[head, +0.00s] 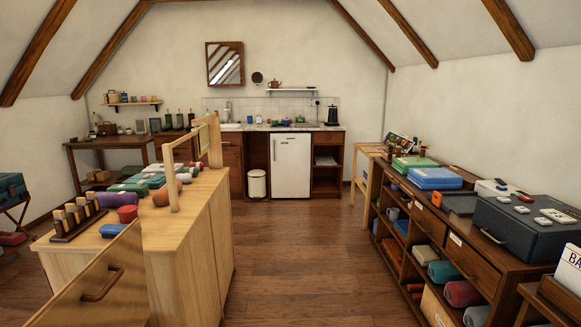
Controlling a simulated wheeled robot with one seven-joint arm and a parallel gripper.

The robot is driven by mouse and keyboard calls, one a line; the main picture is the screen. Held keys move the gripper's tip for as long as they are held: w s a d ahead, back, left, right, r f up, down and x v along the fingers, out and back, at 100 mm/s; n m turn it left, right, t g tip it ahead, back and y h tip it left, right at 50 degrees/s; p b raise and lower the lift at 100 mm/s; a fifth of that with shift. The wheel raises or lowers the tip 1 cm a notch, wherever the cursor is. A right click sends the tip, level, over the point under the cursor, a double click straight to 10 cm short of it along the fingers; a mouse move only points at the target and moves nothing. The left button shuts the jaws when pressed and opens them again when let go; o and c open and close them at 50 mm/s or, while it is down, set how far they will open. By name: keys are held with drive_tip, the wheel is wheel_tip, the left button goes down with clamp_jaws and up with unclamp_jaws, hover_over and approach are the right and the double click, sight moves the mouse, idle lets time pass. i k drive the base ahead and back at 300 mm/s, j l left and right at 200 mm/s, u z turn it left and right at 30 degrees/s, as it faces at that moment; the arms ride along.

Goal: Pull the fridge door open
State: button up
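The fridge (292,167) is a small white unit under the counter at the far wall. Its door looks shut and faces me. A thin dark vertical handle (275,150) shows near the door's left edge. No part of my arm or gripper shows in the head view. The fridge stands well ahead across the room, and nothing blocks my view of its front.
A white bin (257,184) stands just left of the fridge. A wooden cabinet (216,235) with an open door (92,290) is at left. A dark shelf unit (470,245) lines the right. The wooden floor (305,245) between them is clear.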

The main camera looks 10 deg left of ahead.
sight(289, 151)
drive_tip(key=i+u, duration=0.25)
drive_tip(key=i, duration=6.45)
drive_tip(key=i+u, duration=0.2)
drive_tip(key=i, duration=0.35)
drive_tip(key=i+l+u, duration=0.25)
drive_tip(key=i, duration=0.3)
drive_tip(key=i+l+u, duration=0.2)
drive_tip(key=i, duration=0.35)
drive_tip(key=j, duration=0.05)
